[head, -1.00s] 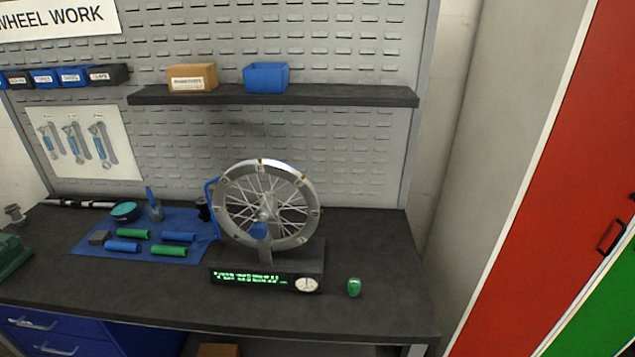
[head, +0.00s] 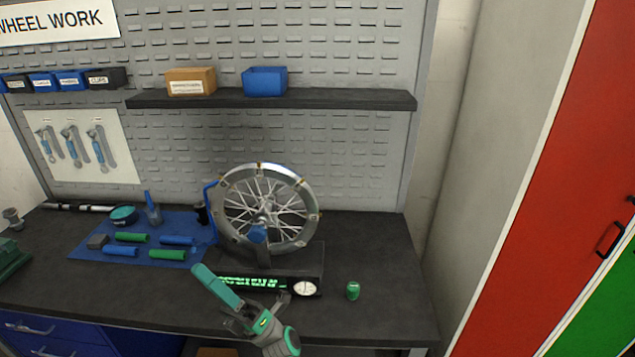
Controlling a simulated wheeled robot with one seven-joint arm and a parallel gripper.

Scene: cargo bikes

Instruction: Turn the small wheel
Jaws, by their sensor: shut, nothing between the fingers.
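A small spoked wheel (head: 310,190) with a silver rim stands upright on a dark truing stand (head: 290,258) on the bench. A blue part (head: 257,234) sits in front of its lower spokes, near the hub. The stand's base has a green-lit display and a round white dial (head: 305,288).
A small green object (head: 353,290) stands right of the stand. A blue mat (head: 85,250) at left holds green and blue grips and a teal round container (head: 123,215). A shelf (head: 350,99) with two bins is above. The bench's right end is mostly clear.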

